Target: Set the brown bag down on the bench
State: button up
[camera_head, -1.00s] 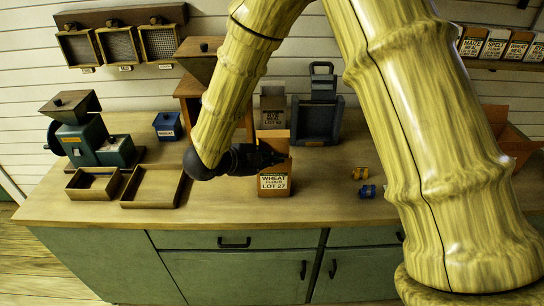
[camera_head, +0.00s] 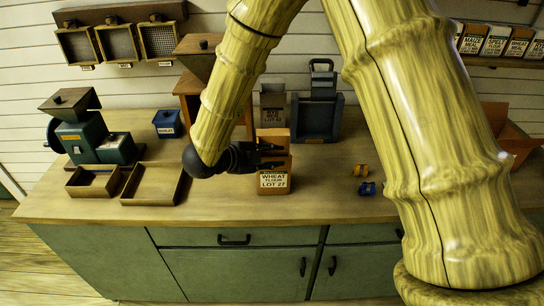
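The brown bag (camera_head: 274,188), labelled wheat flour lot 27, stands upright on the bench (camera_head: 225,208) near its front edge. My gripper (camera_head: 276,155) is at the bag's upper part, reaching in from the left. Its two dark fingers are spread apart, one above the other in the picture, and cover part of the bag above its label. The gripper looks open; whether a finger still touches the bag cannot be told.
Two wooden trays (camera_head: 152,203) and a green mill (camera_head: 90,140) stand at left. A grey rye bag (camera_head: 272,108) and a dark scale-like device (camera_head: 317,118) stand behind.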

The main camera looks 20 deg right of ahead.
jog(key=b+v, duration=0.2)
jog(key=v, duration=1)
jog(key=shift+b, duration=0.3)
